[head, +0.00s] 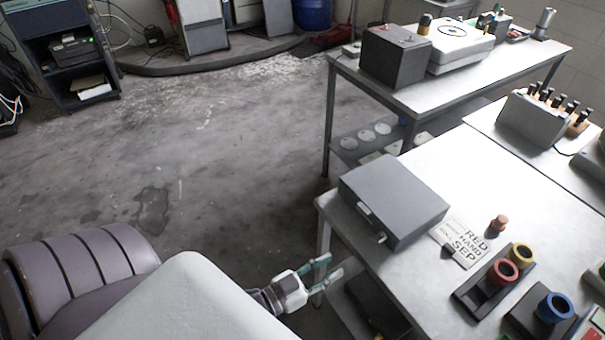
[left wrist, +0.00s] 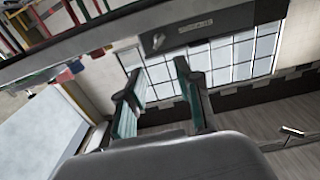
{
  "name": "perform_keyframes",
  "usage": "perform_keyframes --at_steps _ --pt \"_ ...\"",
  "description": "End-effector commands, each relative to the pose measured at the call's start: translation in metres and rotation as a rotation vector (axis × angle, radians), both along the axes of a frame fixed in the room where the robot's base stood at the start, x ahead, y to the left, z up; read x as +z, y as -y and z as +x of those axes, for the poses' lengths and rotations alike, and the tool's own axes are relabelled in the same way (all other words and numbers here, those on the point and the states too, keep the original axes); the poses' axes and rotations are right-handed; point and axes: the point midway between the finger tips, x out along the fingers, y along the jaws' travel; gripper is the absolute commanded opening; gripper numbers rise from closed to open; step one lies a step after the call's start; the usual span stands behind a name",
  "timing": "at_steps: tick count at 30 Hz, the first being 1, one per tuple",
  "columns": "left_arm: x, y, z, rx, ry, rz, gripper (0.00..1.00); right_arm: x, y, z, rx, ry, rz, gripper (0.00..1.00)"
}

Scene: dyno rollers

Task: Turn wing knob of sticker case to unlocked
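The grey sticker case (head: 393,197) lies closed on the near table's left corner in the head view. A small light wing knob (head: 381,238) and a handle-like fitting (head: 364,208) sit on its front side. In the left wrist view the case front (left wrist: 225,30) shows upper middle, with the knob (left wrist: 158,40) left of a small label (left wrist: 195,25), too small to read. My left gripper (head: 336,265) is open and empty, off the table's front edge, below and left of the knob. Its two fingers (left wrist: 158,68) stand apart below the knob. My right gripper is not in view.
A lettered card (head: 464,243), a red-brown knob-like piece (head: 498,223) and holders with red (head: 503,271), yellow and blue rings are right of the case. The table (head: 440,150) is bare behind it. A shelf (head: 375,305) lies beneath. Floor left is open.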

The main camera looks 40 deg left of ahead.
Motion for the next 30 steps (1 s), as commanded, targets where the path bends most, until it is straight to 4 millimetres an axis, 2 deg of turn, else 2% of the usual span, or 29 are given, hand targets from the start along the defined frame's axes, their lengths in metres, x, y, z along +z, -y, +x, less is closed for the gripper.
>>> perform_keyframes --at_steps 16,30 --pt "-0.108 -0.017 -0.011 0.092 -0.221 0.057 0.34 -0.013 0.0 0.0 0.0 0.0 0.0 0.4" --pt "-0.197 -0.027 -0.036 0.15 -0.422 0.114 0.34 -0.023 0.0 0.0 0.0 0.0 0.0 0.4"
